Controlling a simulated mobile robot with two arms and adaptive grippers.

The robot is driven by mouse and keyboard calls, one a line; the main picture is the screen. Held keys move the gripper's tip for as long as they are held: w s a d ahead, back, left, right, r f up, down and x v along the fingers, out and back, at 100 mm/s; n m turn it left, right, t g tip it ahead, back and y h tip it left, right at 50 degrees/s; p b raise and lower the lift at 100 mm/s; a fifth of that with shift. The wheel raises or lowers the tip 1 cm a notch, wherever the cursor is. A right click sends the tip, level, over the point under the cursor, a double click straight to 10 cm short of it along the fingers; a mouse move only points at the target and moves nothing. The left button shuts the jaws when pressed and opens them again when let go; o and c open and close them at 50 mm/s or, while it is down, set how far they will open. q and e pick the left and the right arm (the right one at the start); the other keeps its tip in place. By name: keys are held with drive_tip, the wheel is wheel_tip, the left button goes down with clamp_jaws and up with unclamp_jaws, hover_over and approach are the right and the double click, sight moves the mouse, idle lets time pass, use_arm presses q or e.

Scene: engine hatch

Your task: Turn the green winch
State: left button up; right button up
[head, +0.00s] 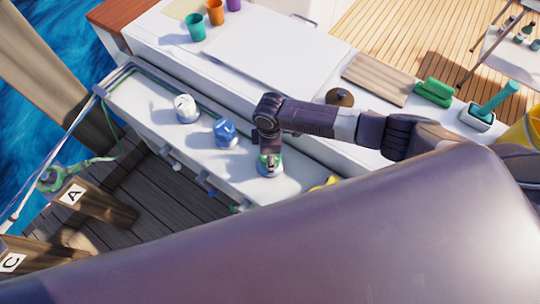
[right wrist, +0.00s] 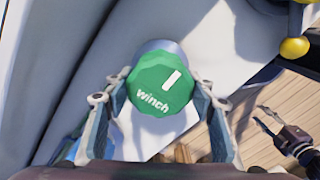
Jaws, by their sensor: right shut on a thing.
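The green winch (right wrist: 160,88) is a faceted knob with the word "winch" and a white bar mark on its top, seen in the right wrist view. In the head view the green winch (head: 277,164) stands on the white ledge, partly hidden by my right gripper (head: 268,163). My right gripper's two fingers (right wrist: 158,103) are on either side of the knob in the right wrist view, shut on it. My left gripper (right wrist: 265,119) shows at the right of the right wrist view, apart from the winch, with a gap between its fingers and nothing in it.
A blue knob (head: 224,130) and a white knob (head: 186,107) stand on the same ledge, left of the green winch. A yellow part (head: 326,184) lies to its right.

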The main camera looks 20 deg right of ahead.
drive_tip(key=shift+r+m+p, duration=0.15)
drive_tip(key=shift+m+p, duration=1.35)
drive_tip(key=shift+m, duration=0.2)
drive_tip(key=shift+a+m+p, duration=0.1)
drive_tip(key=shift+m+p, duration=0.65)
drive_tip(key=shift+m, duration=0.35)
drive_tip(key=shift+m+p, duration=0.65)
drive_tip(key=shift+m, duration=0.45)
drive_tip(key=shift+w, duration=0.1)
drive_tip(key=o, duration=1.2)
drive_tip(key=shift+c, duration=0.2)
